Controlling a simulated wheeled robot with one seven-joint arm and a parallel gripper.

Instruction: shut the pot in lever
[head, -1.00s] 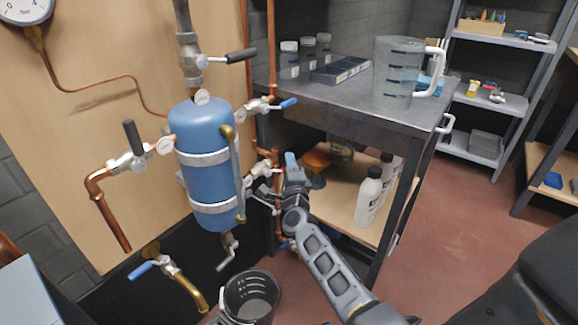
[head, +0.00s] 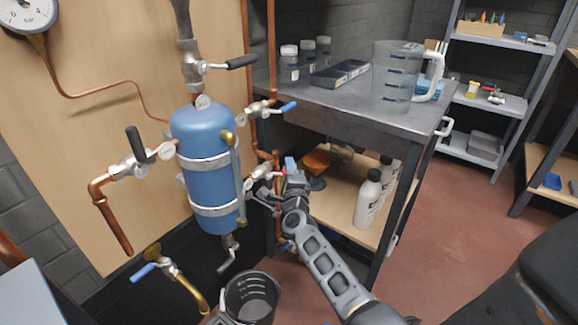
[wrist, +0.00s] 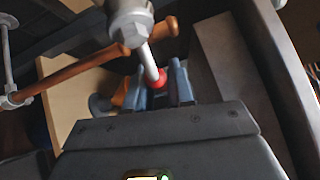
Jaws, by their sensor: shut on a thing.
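The pot is a blue tank (head: 207,165) with two silver bands, upright against the wooden panel. A silver valve (head: 262,172) sits to the right of it on the copper pipe. My gripper (head: 290,165) is beside this valve, with its blue fingertips around the valve's lever. In the wrist view the lever (wrist: 152,62) is a pale rod with a red tip (wrist: 159,79), and the tip lies between the blue fingers (wrist: 165,88) of my shut gripper. The valve body (wrist: 131,20) shows above it. The frames carry no label for the lever.
Other valves have a blue lever (head: 288,107), a black upper lever (head: 242,62) and a black left lever (head: 135,143). A grey metal table (head: 340,100) with a clear jug (head: 392,85) stands right of the tank. White bottles (head: 368,200) stand on its lower shelf. A bucket (head: 250,297) is below.

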